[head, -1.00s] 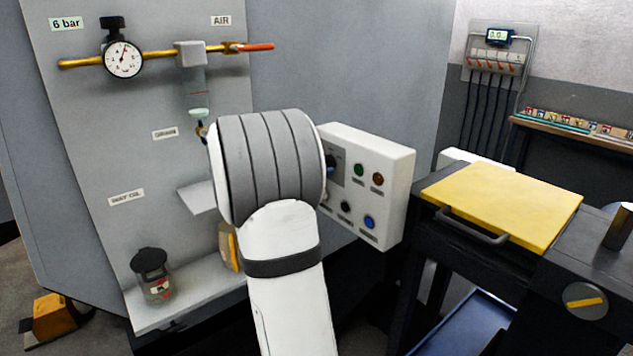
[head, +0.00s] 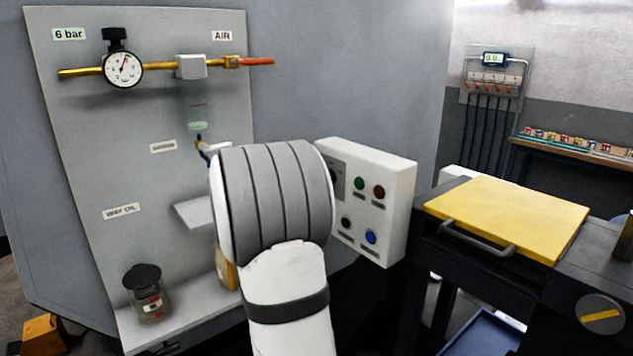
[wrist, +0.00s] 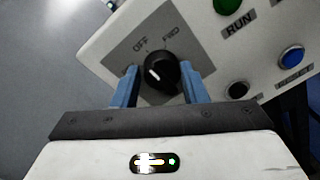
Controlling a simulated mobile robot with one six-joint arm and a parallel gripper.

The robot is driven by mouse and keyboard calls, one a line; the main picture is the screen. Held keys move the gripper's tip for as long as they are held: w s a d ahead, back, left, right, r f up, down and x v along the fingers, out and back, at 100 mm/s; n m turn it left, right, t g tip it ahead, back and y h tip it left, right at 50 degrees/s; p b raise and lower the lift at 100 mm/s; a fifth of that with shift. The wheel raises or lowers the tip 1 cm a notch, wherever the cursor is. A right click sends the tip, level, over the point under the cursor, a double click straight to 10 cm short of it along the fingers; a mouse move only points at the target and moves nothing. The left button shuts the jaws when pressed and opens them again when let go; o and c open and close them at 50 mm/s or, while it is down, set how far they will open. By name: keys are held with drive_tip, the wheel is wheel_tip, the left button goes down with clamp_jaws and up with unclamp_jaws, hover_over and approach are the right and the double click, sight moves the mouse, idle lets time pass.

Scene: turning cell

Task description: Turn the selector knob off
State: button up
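The selector knob (wrist: 160,73) is round and black with a short white mark on its left part. It sits on a grey plate (wrist: 125,50) with the words OFF and FWD above it in the wrist view; the mark points left of OFF, roughly. My gripper (wrist: 160,88) has its two blue fingers apart, one on each side of the knob. A gap shows at the left finger; the right finger is very close to the knob, and I cannot tell if it touches.
The RUN button (wrist: 228,5) is green, the RESET button (wrist: 291,57) is blue, and a black button (wrist: 237,90) sits near the right finger. An air panel (head: 90,150) with a gauge stands left.

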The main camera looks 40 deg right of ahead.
drive_tip(key=o, duration=0.4)
drive_tip(key=shift+f, duration=0.1)
drive_tip(key=w+a, duration=0.1)
drive_tip(key=a, duration=0.6)
drive_tip(key=shift+a+r+b, duration=0.2)
drive_tip(key=shift+a+b, duration=0.15)
drive_tip(key=s+a+f+m+t+y+p, duration=0.1)
drive_tip(key=s+a+f+m+y, duration=0.2)
drive_tip(key=a, duration=0.7)
drive_tip(key=s+a+f+m+t+y+p, duration=0.1)
drive_tip(key=s+a+f+m+t+y, duration=0.1)
drive_tip(key=s+a+f+y, duration=0.4)
drive_tip(key=s+a+f+m+t+y+p, duration=0.1)
drive_tip(key=s+a+f+m+y, duration=0.3)
drive_tip(key=s+a+y, duration=0.4)
drive_tip(key=a+f+t, duration=0.1)
drive_tip(key=a, duration=0.6)
drive_tip(key=shift+s+a+f+m, duration=0.3)
